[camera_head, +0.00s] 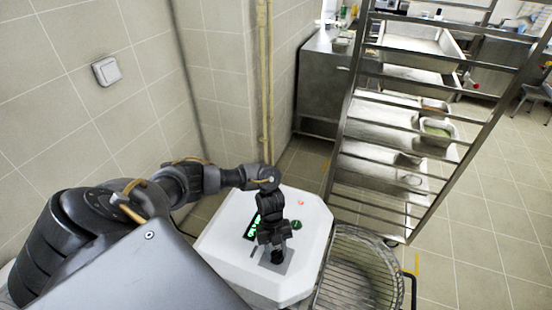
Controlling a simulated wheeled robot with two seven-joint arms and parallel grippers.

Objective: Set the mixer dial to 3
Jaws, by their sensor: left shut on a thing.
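The mixer (222,240) stands low in the middle of the head view, with a white top. Its top carries a lit green display (252,229), a green button (296,225), a small red button (300,203) and a grey panel (283,268). My left gripper (276,256) points down over the grey panel and is shut on the mixer dial. The gripper hides most of the dial, so its setting cannot be read. The display's digits are partly covered by my wrist and too small to read. My right gripper is out of view.
A wire bowl guard (376,240) sits right of the mixer's top. A tall metal rack (345,135) with trays stands behind it. Steel counters (325,85) line the back. A tiled wall with a switch (107,71) is at left; open floor (490,215) lies at right.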

